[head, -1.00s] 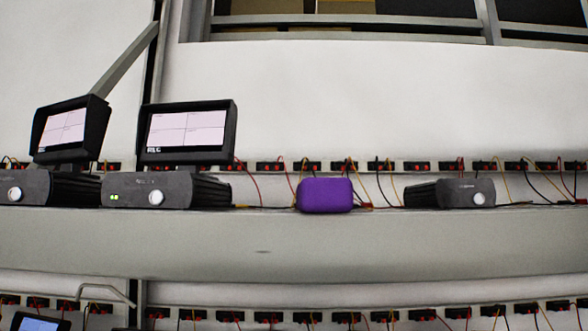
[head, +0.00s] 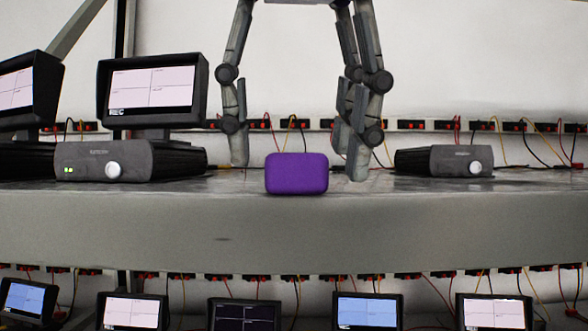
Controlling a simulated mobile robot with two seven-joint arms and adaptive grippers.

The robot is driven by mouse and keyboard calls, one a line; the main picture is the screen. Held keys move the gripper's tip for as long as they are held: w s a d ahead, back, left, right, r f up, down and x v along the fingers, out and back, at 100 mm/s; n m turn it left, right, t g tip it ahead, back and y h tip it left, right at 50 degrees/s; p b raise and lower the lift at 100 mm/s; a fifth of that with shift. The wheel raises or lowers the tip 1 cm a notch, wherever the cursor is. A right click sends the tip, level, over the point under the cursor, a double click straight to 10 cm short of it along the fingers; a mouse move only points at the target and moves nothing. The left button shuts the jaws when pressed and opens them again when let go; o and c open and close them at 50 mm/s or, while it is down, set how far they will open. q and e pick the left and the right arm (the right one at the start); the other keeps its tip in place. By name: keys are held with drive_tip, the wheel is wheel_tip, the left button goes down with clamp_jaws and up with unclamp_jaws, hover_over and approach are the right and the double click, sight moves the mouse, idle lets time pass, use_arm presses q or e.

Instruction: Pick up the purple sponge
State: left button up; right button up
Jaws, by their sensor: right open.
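The purple sponge (head: 296,174) is a rounded block near the front edge of the grey shelf (head: 330,228), in the middle of the head view. My right gripper (head: 298,170) reaches down from the top with its fingers spread wide, one to each side of the sponge. The fingers are open, with a gap between each of them and the sponge in the picture. The sponge hides no fingertip, and I cannot tell exactly how far back the fingers stand. My left gripper is not in view.
A monitor (head: 152,92) on a grey box (head: 130,160) stands left of the gripper, with another monitor (head: 28,90) at the far left. A low grey box (head: 444,160) stands to the right. Cables and red sockets line the back. Several screens stand on a lower level.

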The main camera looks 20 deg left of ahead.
drive_tip(key=shift+f, duration=0.35)
drive_tip(key=shift+w, duration=0.1)
drive_tip(key=c, duration=1)
drive_tip(key=shift+c, duration=0.2)
